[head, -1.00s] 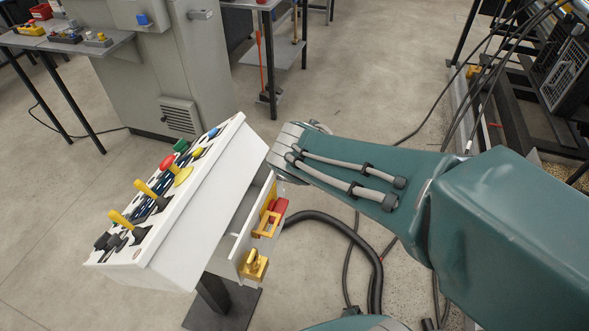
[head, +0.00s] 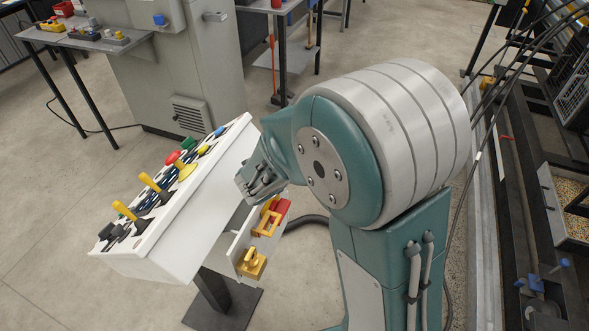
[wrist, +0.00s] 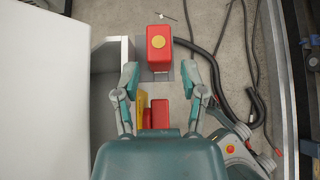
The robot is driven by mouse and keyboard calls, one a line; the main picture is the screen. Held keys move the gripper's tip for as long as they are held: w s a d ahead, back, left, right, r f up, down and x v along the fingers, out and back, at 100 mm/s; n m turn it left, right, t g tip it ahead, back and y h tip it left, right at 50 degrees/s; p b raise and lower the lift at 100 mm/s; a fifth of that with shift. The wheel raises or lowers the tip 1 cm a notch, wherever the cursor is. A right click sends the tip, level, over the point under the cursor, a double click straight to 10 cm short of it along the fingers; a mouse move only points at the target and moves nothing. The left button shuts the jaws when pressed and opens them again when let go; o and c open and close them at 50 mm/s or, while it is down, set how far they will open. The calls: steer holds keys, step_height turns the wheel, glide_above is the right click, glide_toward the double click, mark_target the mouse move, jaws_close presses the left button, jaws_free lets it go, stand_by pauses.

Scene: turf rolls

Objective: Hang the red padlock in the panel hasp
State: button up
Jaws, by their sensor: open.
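In the wrist view, a red block with a round yellow disc, which looks like the red padlock (wrist: 159,58), shows just beyond my fingertips. My gripper (wrist: 160,78) is open, one finger on each side of the picture's middle, with nothing clasped between them. A second red patch (wrist: 160,115) and a yellow strip show nearer the palm, partly covered by it. In the head view, a red piece (head: 281,209) sits beside a yellow bracket (head: 266,222) on the white side panel (head: 240,245). I cannot tell which part is the hasp.
The white console (head: 190,220), with levers and buttons on top, stands left of my arm. A yellow block-like fitting (head: 251,263) is low on its side panel. A dark hose (wrist: 208,58) curves over the floor. A grey cabinet (head: 180,70) stands behind.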

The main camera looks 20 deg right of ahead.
steer(key=x, duration=0.5)
steer(key=shift+w, duration=0.2)
jaws_close()
steer(key=shift+r, duration=0.1)
